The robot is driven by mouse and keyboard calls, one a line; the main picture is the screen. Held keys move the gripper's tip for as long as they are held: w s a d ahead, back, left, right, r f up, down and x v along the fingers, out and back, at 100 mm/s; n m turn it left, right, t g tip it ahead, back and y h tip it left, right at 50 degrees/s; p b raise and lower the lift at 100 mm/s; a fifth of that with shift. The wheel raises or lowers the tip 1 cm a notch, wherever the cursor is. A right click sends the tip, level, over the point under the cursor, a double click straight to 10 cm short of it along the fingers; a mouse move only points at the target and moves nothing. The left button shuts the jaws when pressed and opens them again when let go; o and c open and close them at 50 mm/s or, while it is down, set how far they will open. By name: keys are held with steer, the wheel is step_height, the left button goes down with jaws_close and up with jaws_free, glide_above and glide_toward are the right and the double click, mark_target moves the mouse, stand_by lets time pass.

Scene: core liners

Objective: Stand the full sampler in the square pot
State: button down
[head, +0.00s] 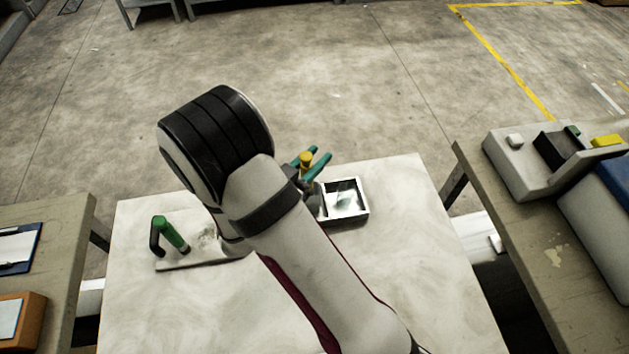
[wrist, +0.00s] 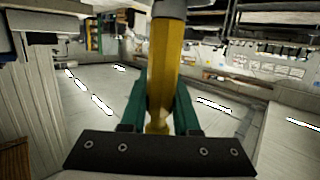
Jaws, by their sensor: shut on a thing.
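My gripper (head: 315,161) has teal fingers shut on a yellow sampler (head: 306,158), just behind and left of the square pot in the head view. In the wrist view the sampler (wrist: 165,65) runs up between the fingers (wrist: 160,95) and has a grey part at the top edge. I cannot tell whether it is full. The square pot (head: 364,203) is an open box with a pale rim and shiny inside, on the white table. The sampler's lower end is hidden behind my arm, so I cannot tell its height above the table.
A green-handled tool with a black hook (head: 170,234) stands on a pale board (head: 190,262) at the table's left. My arm covers the table's middle. A side table with a grey device (head: 515,170) stands right; another holds an orange box (head: 22,318) at left.

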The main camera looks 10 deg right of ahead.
step_height(320, 180, down, 5)
steer(key=shift+f, duration=0.1)
steer(key=c, duration=0.7)
jaws_free()
steer(key=shift+o, duration=0.2)
